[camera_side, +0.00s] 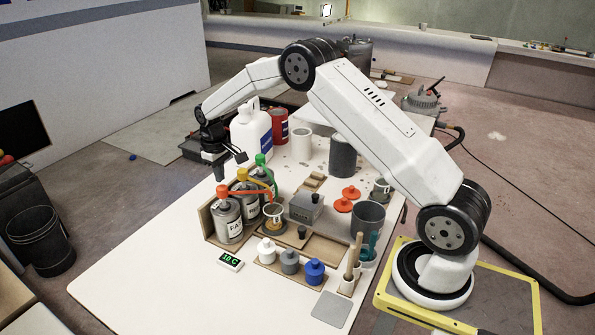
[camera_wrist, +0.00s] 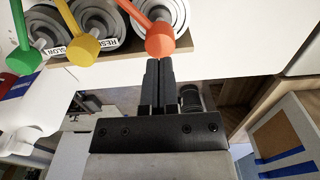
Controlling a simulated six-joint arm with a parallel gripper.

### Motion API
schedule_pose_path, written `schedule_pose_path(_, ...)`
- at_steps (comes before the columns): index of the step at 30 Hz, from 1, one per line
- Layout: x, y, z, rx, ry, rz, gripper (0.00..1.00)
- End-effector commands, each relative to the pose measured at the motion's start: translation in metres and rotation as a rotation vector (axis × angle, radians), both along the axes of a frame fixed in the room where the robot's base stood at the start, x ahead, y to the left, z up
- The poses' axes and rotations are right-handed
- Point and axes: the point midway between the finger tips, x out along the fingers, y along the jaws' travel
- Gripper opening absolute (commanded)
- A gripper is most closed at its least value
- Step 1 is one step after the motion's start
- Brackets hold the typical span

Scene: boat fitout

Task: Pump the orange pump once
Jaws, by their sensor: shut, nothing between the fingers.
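The orange pump (camera_side: 223,191) tops the nearest of three cans (camera_side: 228,222) standing in a row in a wooden rack. Its spout points right, toward a small cup (camera_side: 273,215) in front of the cans. The yellow pump (camera_side: 242,174) and green pump (camera_side: 260,159) stand behind it. My gripper (camera_side: 220,177) is shut and empty, just above the orange pump head. In the wrist view the shut fingers (camera_wrist: 158,62) point at the orange head (camera_wrist: 160,41), with the yellow head (camera_wrist: 82,52) and green head (camera_wrist: 22,61) to the left. I cannot tell whether the fingertips touch the orange head.
White, grey and blue small bottles (camera_side: 290,262) stand in a tray at the front, beside a display (camera_side: 230,261) reading 10 C. A grey box (camera_side: 306,208) and a grey cup (camera_side: 367,218) stand to the right. A large white jug (camera_side: 250,135) stands behind the cans. The table's front left is clear.

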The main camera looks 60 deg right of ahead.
Motion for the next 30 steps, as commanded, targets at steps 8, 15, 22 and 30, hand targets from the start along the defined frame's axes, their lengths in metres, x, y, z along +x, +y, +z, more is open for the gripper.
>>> schedule_pose_path(8, 0.0, 0.0, 0.002, 0.0, -0.001, 0.0, 0.0)
schedule_pose_path(15, 0.001, 0.0, 0.017, -0.001, -0.003, 0.0, 0.0)
schedule_pose_path(22, 0.0, 0.0, 0.029, 0.0, -0.002, 0.0, 0.0)
schedule_pose_path(30, 0.0, 0.0, 0.03, 0.0, -0.001, 0.0, 0.0)
